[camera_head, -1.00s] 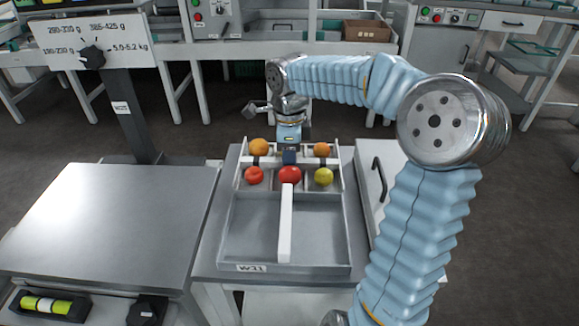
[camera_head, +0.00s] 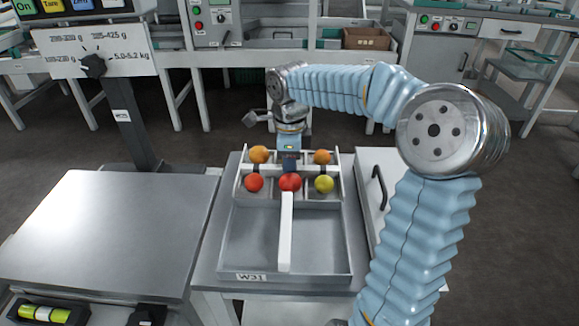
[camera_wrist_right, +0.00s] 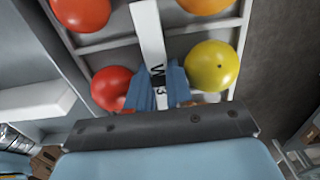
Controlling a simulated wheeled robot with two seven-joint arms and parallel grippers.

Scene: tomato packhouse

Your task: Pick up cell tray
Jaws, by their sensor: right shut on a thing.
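The pale cell tray (camera_head: 336,185) stands at the far end of a grey bin. Its cells hold tomatoes: orange ones at the back, red (camera_head: 254,183) and yellow-green (camera_head: 324,184) ones in front. My right gripper (camera_head: 289,163) points down at the middle of the tray. In the right wrist view my right gripper (camera_wrist_right: 170,88) is shut on the tray's white labelled bar (camera_wrist_right: 150,40), between a red and a yellow tomato. Whether the tray touches the bin floor cannot be told. My left gripper is not in view.
A bare steel scale plate (camera_head: 105,225) lies left, with a dial post behind. A white lidded surface with a dark handle (camera_head: 379,188) lies right. Benches line the back.

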